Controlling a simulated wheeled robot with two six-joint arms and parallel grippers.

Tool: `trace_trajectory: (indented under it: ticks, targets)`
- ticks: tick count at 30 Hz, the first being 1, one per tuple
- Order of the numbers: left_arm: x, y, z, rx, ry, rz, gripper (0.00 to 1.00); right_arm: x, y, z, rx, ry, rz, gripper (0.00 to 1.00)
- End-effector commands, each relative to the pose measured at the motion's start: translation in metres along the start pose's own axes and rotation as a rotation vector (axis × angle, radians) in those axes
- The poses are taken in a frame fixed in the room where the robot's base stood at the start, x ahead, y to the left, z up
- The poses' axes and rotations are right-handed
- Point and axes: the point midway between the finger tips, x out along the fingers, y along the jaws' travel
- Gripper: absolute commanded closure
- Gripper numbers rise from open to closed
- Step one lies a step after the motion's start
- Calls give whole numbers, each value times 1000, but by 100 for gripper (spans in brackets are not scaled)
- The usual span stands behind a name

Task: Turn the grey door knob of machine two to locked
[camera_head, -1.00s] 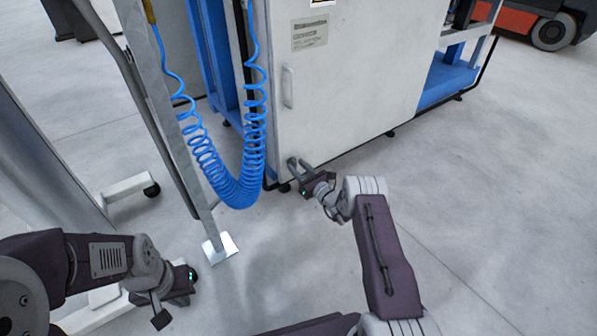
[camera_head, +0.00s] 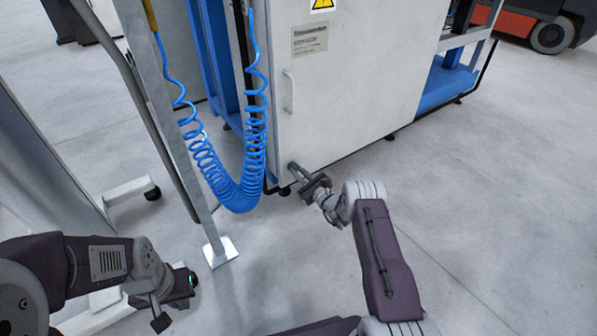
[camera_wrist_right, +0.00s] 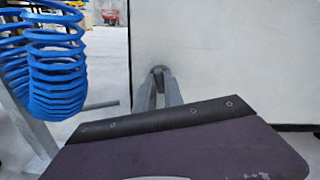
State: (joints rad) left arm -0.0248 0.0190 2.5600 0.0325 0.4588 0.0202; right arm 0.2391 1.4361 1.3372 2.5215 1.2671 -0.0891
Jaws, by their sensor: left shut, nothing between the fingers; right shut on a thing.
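The machine (camera_head: 350,90) is a white cabinet with a door, a slim vertical handle (camera_head: 288,92) and a grey label plate. My right gripper (camera_head: 293,167) reaches the lower left of the door. In the right wrist view its fingers (camera_wrist_right: 158,88) are shut on a small grey knob (camera_wrist_right: 160,69) on the white panel. The fingertips cover most of the knob, so its lock position cannot be read; the head view hides it behind the fingers. My left gripper (camera_head: 183,285) is low at the left, away from the machine, shut and empty, its fingertips hard to make out.
A blue coiled hose (camera_head: 232,180) hangs just left of the door, beside a metal post with a foot plate (camera_head: 220,251). A wheeled white stand (camera_head: 130,190) is at the left. The floor right of my right arm is clear.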

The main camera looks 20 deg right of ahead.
Motion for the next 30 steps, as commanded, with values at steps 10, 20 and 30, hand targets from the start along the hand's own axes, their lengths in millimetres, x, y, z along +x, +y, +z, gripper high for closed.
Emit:
trace_trajectory:
  ticks: [10,20,30]
  targets:
    - [-10,0,-1,0,0,0,100,0,1,0,-326,2,1,100]
    - [-17,0,-2,0,0,0,100,0,2,0,-639,2,1,100]
    - [-25,0,-2,0,0,0,100,0,3,-1,-950,2,1,100]
